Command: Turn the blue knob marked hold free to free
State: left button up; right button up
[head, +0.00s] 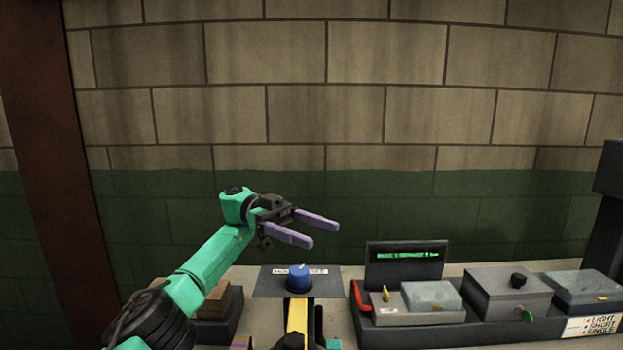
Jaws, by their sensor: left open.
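The blue knob (299,277) stands on a dark panel (268,284) in the middle of the head view. A white label strip (318,271) lies behind it, its lettering too small to read. My left gripper (315,232) has two purple fingers spread apart with nothing between them. It is above the knob and apart from it.
Right of the panel is a dark tray (364,331) with grey boxes, a red handle (361,296) and a display with green text (404,255). Brown boxes (214,304) sit at left, partly behind my left arm. A brick wall (300,120) closes off the back.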

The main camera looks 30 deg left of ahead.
pick_arm(q)
notch_tip(320, 180, up, 10)
jog(key=p, duration=0.4)
jog(key=shift+w, duration=0.1)
